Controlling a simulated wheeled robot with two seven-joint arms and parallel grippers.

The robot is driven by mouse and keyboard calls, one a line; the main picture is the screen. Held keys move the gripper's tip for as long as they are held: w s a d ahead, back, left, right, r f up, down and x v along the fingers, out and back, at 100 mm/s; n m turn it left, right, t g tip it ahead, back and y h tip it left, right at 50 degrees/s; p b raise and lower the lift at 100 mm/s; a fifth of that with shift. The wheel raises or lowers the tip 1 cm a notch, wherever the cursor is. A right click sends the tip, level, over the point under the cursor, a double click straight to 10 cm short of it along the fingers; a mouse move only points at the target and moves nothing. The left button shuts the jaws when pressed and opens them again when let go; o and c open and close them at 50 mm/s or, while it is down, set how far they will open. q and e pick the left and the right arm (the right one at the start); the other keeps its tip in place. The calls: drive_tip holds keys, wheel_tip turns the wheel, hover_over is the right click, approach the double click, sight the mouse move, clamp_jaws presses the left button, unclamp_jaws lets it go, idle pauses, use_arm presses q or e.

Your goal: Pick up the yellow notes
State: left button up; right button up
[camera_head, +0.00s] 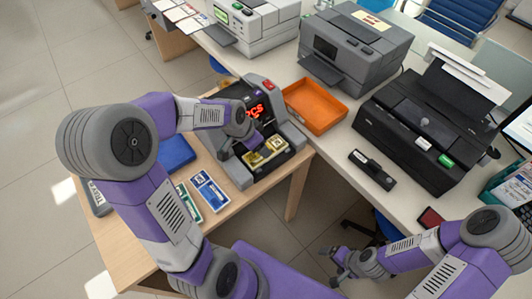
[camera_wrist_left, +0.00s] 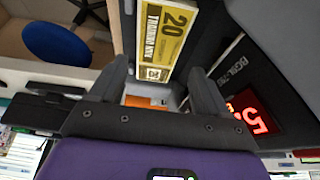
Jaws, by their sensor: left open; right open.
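The yellow notes (camera_head: 265,152) lie in the front tray of the note counting machine (camera_head: 290,135), on the wooden table. In the left wrist view the yellow notes (camera_wrist_left: 165,35) show a printed "20" and lie ahead of the fingertips. My left gripper (camera_head: 250,141) is just above and behind the notes, partly hidden by its own wrist. In the left wrist view its two fingers (camera_wrist_left: 162,75) are spread apart with nothing clearly between them. My right gripper (camera_head: 338,264) is open and empty, low at the bottom, away from the notes.
A blue note bundle (camera_head: 208,190) and a green bundle (camera_head: 188,200) lie left of the machine. An orange tray (camera_head: 315,106) and a black printer (camera_head: 425,125) stand on the white counter. A small black device (camera_head: 372,170) lies near the counter's edge.

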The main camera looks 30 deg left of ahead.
use_arm(q)
drive_tip(key=b+x, duration=0.2)
drive_tip(key=x, duration=0.3)
drive_tip(key=shift+d+f, duration=0.1)
drive_tip(key=shift+f, duration=0.1)
drive_tip(key=shift+c, duration=0.2)
drive_tip(key=c, duration=0.8)
drive_tip(key=shift+r, duration=0.15)
